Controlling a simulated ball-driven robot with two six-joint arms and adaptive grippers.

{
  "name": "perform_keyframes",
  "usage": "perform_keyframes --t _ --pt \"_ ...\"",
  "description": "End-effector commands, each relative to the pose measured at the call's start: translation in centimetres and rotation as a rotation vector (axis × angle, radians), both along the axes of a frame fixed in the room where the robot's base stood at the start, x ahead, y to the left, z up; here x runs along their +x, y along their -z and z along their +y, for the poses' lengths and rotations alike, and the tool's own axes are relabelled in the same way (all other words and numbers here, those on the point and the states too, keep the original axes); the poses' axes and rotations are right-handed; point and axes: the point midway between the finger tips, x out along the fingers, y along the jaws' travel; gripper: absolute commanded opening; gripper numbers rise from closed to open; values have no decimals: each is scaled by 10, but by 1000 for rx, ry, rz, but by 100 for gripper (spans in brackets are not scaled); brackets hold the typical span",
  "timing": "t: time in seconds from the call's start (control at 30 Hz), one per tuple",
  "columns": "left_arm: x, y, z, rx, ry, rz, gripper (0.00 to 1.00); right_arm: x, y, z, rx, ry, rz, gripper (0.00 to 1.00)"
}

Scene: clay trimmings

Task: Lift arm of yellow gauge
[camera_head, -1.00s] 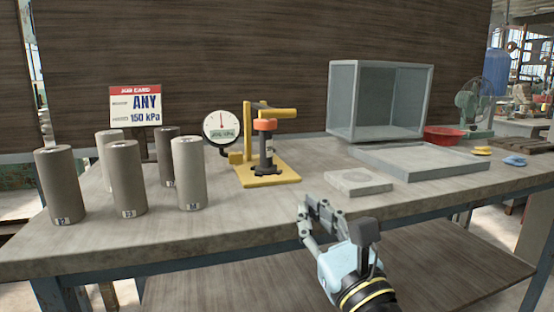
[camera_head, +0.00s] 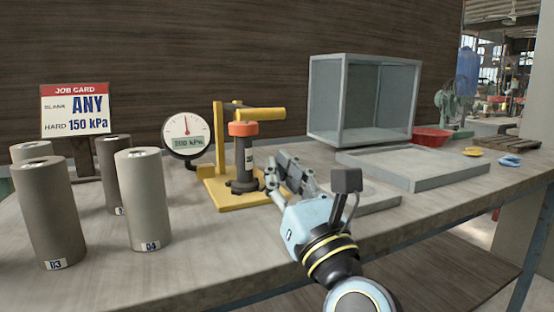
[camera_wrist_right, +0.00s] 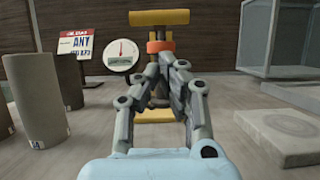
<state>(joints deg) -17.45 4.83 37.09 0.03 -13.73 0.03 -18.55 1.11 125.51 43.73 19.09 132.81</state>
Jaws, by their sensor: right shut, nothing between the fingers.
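The yellow gauge (camera_head: 223,150) stands on the table with a yellow base, a post and a yellow arm (camera_head: 260,114) reaching to the right over a dark plunger with an orange collar (camera_head: 243,129). Its round dial (camera_head: 187,134) has a digital readout that looks like 200 kPa. My right gripper (camera_head: 278,168) is shut and empty, just right of the plunger and below the arm. In the right wrist view the gripper (camera_wrist_right: 168,58) points at the gauge, with the yellow arm (camera_wrist_right: 160,17) above the fingertips; the fingers hide most of the plunger. My left gripper is not in view.
Several grey clay cylinders (camera_head: 144,200) stand at the left, before a job card (camera_head: 75,110) reading ANY and 150 kPa. A grey slab (camera_head: 372,197) lies right of my gripper. A glass-sided box (camera_head: 362,100), a flat tray (camera_head: 440,178) and a red bowl (camera_head: 432,138) are farther right.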

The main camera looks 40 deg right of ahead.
Motion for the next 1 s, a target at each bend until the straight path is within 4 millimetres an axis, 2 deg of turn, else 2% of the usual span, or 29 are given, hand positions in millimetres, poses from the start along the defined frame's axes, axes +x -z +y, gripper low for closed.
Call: perform_keyframes --t 0.03,0.1,0.4,0.57,1.0 --pt "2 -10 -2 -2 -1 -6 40 9 -13 -2 -2 -1 -7 0" --pt "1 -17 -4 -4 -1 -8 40 21 -18 -5 -3 0 -6 0" --pt "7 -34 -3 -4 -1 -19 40 58 -32 -14 -2 0 -3 0" --pt "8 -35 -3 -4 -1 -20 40 64 -32 -16 0 0 0 0" --pt "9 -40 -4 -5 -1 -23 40 64 -35 -15 1 0 6 0"
